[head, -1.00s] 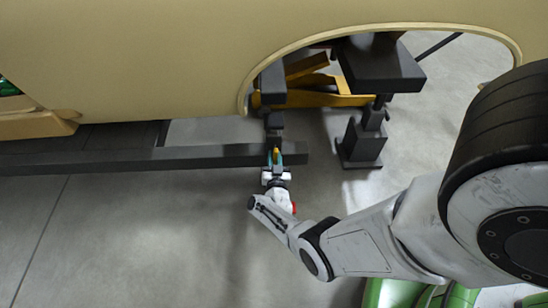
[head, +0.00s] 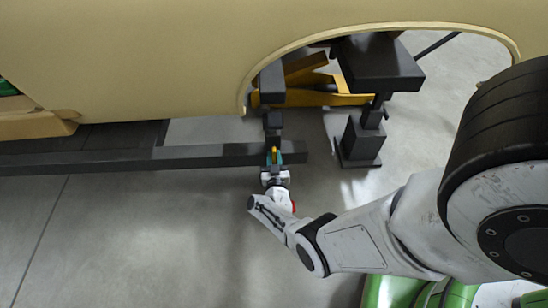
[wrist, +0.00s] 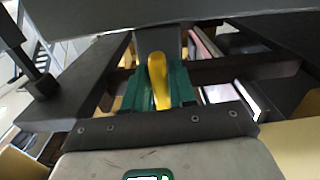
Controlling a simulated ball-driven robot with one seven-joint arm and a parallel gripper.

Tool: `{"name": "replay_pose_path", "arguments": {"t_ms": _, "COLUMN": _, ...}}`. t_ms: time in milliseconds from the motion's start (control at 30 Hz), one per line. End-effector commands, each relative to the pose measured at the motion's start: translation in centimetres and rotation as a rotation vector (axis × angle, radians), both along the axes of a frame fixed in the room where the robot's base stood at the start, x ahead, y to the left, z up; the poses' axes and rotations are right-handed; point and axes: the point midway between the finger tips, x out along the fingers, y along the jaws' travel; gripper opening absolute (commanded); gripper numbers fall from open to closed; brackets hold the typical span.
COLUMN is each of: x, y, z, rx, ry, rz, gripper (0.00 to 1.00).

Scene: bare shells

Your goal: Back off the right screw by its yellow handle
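The yellow handle (wrist: 158,80) of the screw stands upright in the middle of the wrist view. My gripper (head: 274,160) is at the handle, with a teal finger on each side. In the wrist view its green fingers flank the handle closely and look shut on it. The screw's shaft is hidden behind the handle and the fingers.
A tan shell (head: 150,60) with an arched opening hangs over the beam (head: 120,159). A dark stand (head: 362,140) and a yellow frame (head: 335,98) are to the right of the gripper. The grey floor (head: 130,240) in front is clear.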

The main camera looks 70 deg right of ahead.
Motion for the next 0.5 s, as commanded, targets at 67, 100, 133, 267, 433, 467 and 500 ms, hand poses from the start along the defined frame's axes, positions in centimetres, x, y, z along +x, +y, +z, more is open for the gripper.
{"name": "replay_pose_path", "arguments": {"t_ms": 67, "x": -0.03, "y": 0.02, "z": -0.03, "rx": 0.000, "ry": 0.000, "rz": 0.000, "gripper": 0.34}}
{"name": "replay_pose_path", "arguments": {"t_ms": 100, "x": -0.03, "y": 0.01, "z": -0.02, "rx": 0.000, "ry": 0.000, "rz": 0.000, "gripper": 0.37}}
{"name": "replay_pose_path", "arguments": {"t_ms": 133, "x": -0.02, "y": 0.00, "z": -0.01, "rx": 0.000, "ry": -0.001, "rz": 0.000, "gripper": 0.40}}
{"name": "replay_pose_path", "arguments": {"t_ms": 267, "x": 0.00, "y": -0.01, "z": 0.03, "rx": 0.000, "ry": -0.002, "rz": -0.001, "gripper": 0.43}}
{"name": "replay_pose_path", "arguments": {"t_ms": 433, "x": -0.04, "y": 0.14, "z": 0.10, "rx": 0.000, "ry": -0.002, "rz": 0.000, "gripper": 0.43}}
{"name": "replay_pose_path", "arguments": {"t_ms": 467, "x": -0.10, "y": 0.28, "z": 0.13, "rx": 0.000, "ry": -0.002, "rz": 0.000, "gripper": 0.43}}
{"name": "replay_pose_path", "arguments": {"t_ms": 500, "x": -0.21, "y": 0.59, "z": 0.16, "rx": 0.001, "ry": -0.002, "rz": 0.001, "gripper": 0.43}}
